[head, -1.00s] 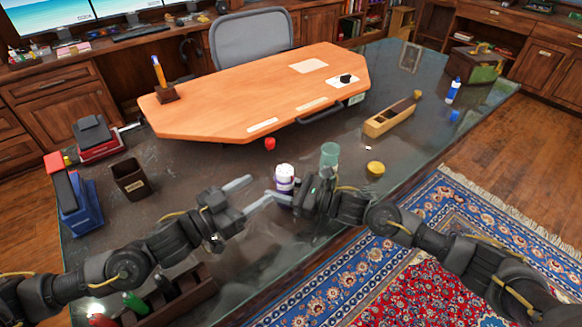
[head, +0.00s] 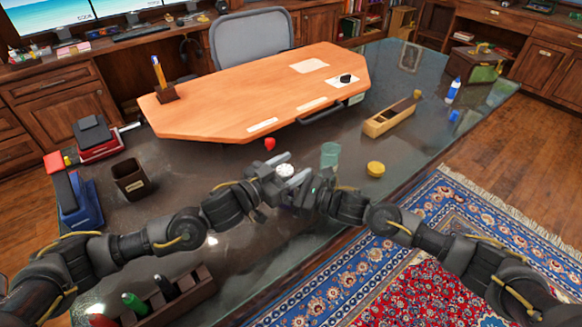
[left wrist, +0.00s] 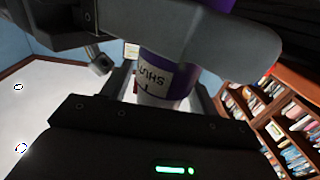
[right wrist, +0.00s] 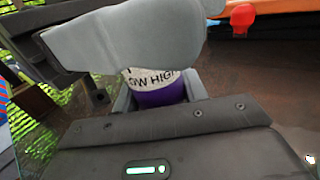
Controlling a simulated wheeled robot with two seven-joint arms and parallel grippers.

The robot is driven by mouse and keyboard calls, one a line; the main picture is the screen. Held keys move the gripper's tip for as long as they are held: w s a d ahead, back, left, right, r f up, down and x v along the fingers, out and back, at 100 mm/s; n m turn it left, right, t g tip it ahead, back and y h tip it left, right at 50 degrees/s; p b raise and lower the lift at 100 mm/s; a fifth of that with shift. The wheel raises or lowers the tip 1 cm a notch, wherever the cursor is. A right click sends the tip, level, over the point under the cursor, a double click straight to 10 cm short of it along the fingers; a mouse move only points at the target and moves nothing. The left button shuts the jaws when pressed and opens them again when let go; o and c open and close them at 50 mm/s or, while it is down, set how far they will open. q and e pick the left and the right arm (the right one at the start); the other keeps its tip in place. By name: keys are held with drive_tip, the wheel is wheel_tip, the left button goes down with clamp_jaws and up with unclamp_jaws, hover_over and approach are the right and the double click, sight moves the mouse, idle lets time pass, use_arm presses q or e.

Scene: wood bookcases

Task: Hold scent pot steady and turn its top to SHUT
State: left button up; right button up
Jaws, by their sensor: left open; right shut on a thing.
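The scent pot shows its white round top (head: 284,169) in the head view, mostly covered by my grippers. In the right wrist view its purple body (right wrist: 160,95) carries a white band with letters reading "OW HIGH". In the left wrist view the white band (left wrist: 153,76) shows dark letters that look like "SHUT", upside down. My right gripper (head: 297,193) is shut on the pot's body from the right. My left gripper (head: 284,179) is open, its fingers on either side of the pot's top. I cannot tell whether they touch it. A grey finger hides part of the pot in both wrist views.
A green glass (head: 330,155) and a yellow round thing (head: 375,169) stand close to the right. A small red thing (head: 269,144) lies just behind the pot. A dark bin (head: 129,179) stands left, and a marker tray (head: 190,303) lies in front.

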use_arm(q)
drive_tip(key=shift+c, duration=0.3)
drive_tip(key=c, duration=0.9)
drive_tip(key=shift+c, duration=0.2)
